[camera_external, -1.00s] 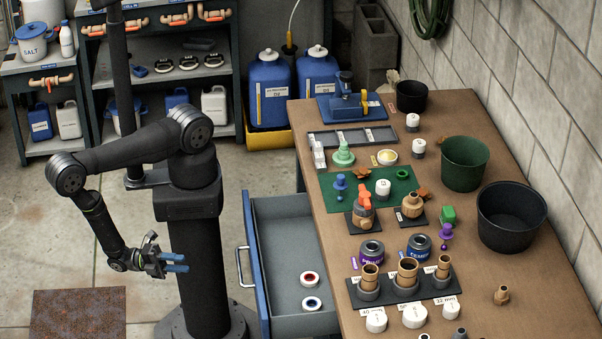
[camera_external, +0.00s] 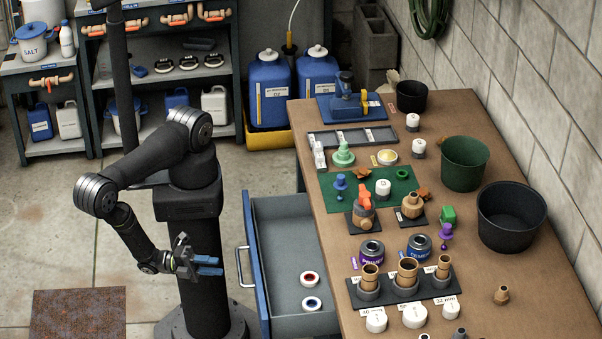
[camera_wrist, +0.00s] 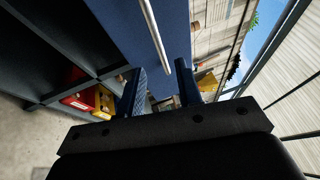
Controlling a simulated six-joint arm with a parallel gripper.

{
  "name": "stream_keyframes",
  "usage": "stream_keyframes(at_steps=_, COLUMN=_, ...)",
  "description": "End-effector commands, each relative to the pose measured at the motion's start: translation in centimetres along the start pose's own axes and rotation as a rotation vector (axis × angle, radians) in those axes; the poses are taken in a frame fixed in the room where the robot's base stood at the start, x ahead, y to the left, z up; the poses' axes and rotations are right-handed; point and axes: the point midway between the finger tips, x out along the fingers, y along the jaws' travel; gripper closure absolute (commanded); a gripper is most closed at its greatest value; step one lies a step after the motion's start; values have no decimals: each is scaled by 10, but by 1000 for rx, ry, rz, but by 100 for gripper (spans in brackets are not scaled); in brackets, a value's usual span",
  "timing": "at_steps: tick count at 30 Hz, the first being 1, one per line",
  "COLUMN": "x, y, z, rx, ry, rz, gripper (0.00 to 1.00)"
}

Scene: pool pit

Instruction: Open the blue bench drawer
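The blue-fronted bench drawer (camera_external: 257,285) stands pulled out to the left of the bench, its grey inside (camera_external: 290,235) in view. Its metal handle (camera_external: 242,267) is on the blue front. My gripper (camera_external: 210,265) is left of the handle, apart from it in the external view. In the wrist view, my two blue fingers (camera_wrist: 160,90) are spread with nothing seen held between them. The handle bar (camera_wrist: 156,32) shows ahead of them against the blue front (camera_wrist: 125,32).
A red-and-white ring (camera_external: 309,279) and a blue-and-white ring (camera_external: 311,304) lie in the drawer. The bench top (camera_external: 480,270) carries pipe fittings, cans and buckets. A rusty plate (camera_external: 78,315) lies on the floor at the lower left. Open floor lies left of the arm.

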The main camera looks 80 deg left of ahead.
Motion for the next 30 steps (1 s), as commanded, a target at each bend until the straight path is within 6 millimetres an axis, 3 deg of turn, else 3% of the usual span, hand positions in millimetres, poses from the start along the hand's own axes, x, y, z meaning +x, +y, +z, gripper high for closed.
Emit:
stream_keyframes(at_steps=15, x=54, y=0, z=1, rx=1, ry=-3, rz=0, gripper=68)
stream_keyframes(at_steps=30, x=63, y=0, z=0, rx=0, ry=0, rz=0, gripper=68)
